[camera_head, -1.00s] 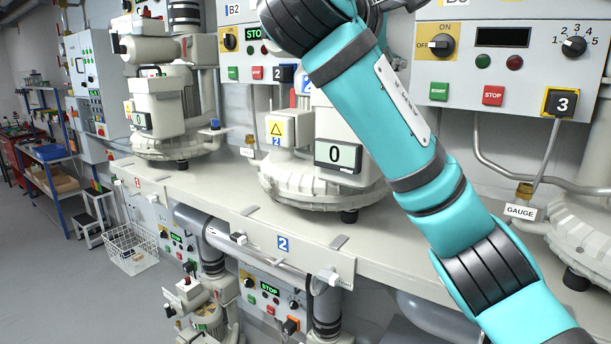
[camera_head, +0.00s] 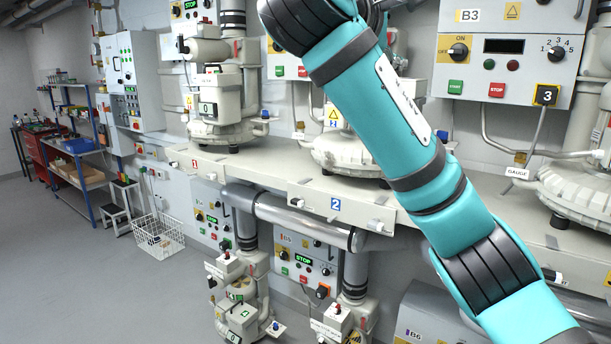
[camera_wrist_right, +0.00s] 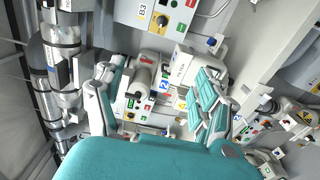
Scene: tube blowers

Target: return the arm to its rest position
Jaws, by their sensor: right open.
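My right arm (camera_head: 390,130) is teal with dark grey bands. It crosses the head view from the lower right corner up to the top middle, bent at a joint near the top edge. It hides part of blower 2 behind it. My right gripper (camera_wrist_right: 158,92) shows in the right wrist view with its two teal and grey fingers spread wide apart. Nothing is held between them; panels and machinery show beyond the gap. My left gripper is in neither view.
A long bench (camera_head: 270,185) carries several pale blowers, with control panel B3 (camera_head: 505,55) above it. Pipes and lower units stand below. A wire basket (camera_head: 157,236), a step stool (camera_head: 115,212) and blue shelving (camera_head: 80,160) stand at the left. The grey floor (camera_head: 100,290) at lower left is clear.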

